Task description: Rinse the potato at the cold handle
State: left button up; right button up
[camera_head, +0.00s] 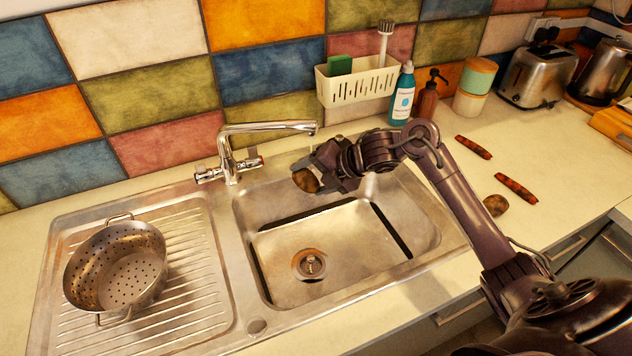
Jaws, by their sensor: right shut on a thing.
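A brown potato (305,181) is between the fingers of my right gripper (315,176), which is shut on it. The gripper holds it over the back left part of the steel sink, just right of the tap and below its spout. The chrome tap (228,160) has a handle on its left (207,175) and one on its right (250,164). I cannot tell for sure from their marks which one is cold. No water shows from the spout (308,127). My left gripper is not in view.
A steel colander (118,268) stands on the drainer (190,310) at left. The sink basin (330,275) is empty. Another potato (495,205) and two reddish-brown sticks (473,147) lie on the right counter. Bottles (403,95) and a caddy (350,88) are behind the sink.

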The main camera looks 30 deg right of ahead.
jog(key=shift+d, duration=0.15)
dwell(0.5)
jog(key=shift+w+d, duration=0.1)
jog(key=shift+d, duration=0.4)
jog(key=shift+a, duration=0.25)
jog(key=shift+a, duration=0.4)
jog(key=shift+d, duration=0.15)
jog(key=shift+d, duration=0.5)
